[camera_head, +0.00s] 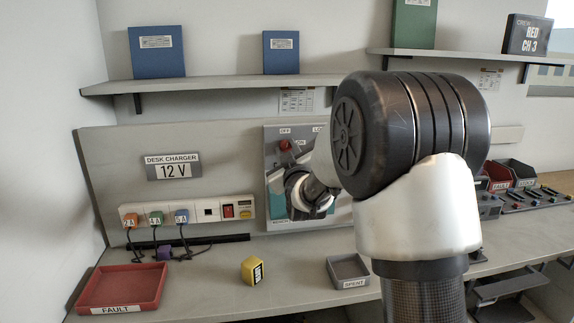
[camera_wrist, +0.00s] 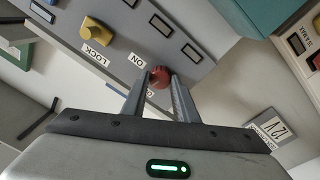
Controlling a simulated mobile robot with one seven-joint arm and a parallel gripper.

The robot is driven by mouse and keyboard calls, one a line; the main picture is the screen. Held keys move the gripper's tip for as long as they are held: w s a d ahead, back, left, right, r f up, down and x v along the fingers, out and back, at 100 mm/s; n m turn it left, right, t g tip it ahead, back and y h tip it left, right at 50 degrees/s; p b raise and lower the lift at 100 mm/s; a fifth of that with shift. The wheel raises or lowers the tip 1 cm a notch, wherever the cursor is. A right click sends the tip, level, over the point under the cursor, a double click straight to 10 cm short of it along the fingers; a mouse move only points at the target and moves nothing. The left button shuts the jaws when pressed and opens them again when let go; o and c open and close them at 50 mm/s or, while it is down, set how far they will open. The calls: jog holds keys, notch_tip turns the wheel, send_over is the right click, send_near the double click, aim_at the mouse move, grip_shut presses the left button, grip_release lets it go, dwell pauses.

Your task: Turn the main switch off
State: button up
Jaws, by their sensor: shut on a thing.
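The main switch is a red knob (camera_head: 285,146) on a grey panel (camera_head: 271,160) on the back wall. Labels OFF, ON and a partly hidden LOCK stand around it. In the wrist view the red knob (camera_wrist: 159,76) sits between my two fingertips, and my gripper (camera_wrist: 159,84) is shut on it. The ON label (camera_wrist: 137,60) shows beside it; another label is mostly hidden behind the fingers. A yellow knob (camera_wrist: 96,30) is by the LOCK label. In the head view my arm covers the panel's right part. I cannot tell which mark the red knob points to.
A power strip (camera_head: 247,207) with several coloured plugs is left of the panel, under the 12 V sign (camera_head: 173,171). On the desk are a red FAULT tray (camera_head: 116,309), a yellow block (camera_head: 253,271) and a grey SPENT tray (camera_head: 349,283). A shelf (camera_head: 220,84) hangs above.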

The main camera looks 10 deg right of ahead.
jog(key=shift+f+n+b, duration=0.1)
jog(key=shift+n+b, duration=1.15)
jog(key=shift+n, duration=0.25)
jog(key=o, duration=1.1)
jog(key=shift+c, duration=0.2)
jog(key=shift+s, duration=0.15)
jog(key=s+f, duration=0.1)
jog(key=s, duration=1.6)
jog(key=shift+f, duration=0.1)
